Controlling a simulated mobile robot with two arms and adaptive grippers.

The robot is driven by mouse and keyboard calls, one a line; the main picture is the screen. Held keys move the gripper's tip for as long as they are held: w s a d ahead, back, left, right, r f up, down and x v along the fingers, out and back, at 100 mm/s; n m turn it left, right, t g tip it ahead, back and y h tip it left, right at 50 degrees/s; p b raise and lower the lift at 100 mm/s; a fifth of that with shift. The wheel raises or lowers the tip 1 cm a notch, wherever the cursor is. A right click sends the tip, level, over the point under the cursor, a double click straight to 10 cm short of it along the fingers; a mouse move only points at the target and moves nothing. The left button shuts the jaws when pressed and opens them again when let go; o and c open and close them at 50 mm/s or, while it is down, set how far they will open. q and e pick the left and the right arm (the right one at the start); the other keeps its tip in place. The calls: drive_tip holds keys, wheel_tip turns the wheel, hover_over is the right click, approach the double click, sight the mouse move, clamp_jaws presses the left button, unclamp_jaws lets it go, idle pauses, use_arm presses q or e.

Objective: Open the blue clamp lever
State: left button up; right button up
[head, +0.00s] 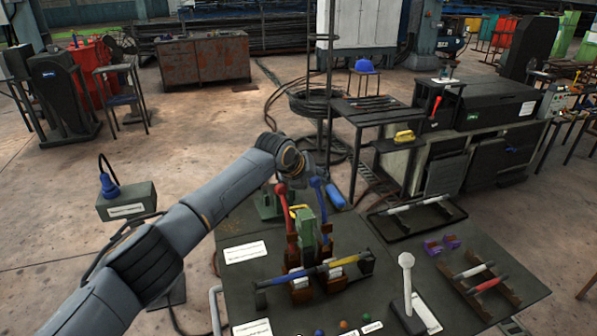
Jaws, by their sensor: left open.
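The blue clamp lever (321,206) stands roughly upright on the right clamp of a fixture on the table, its rounded tip at the top. A matching red lever (282,205) stands to its left. My left arm reaches in from the lower left, and my left gripper (314,171) is just above and behind the blue lever's tip. It is open, small and dark in the view, partly hidden by its own wrist. I cannot tell whether it touches the lever. My right gripper is not in view.
A green block (307,230) stands between the levers. A blue, black and yellow bar (318,268) lies across the fixture's front. A white-knobbed lever (407,278) stands to the right, near a rack with a red and white bar (485,284). A black tray (397,232) lies behind.

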use_arm(q)
drive_tip(key=v, duration=1)
drive_tip(key=shift+a, duration=0.25)
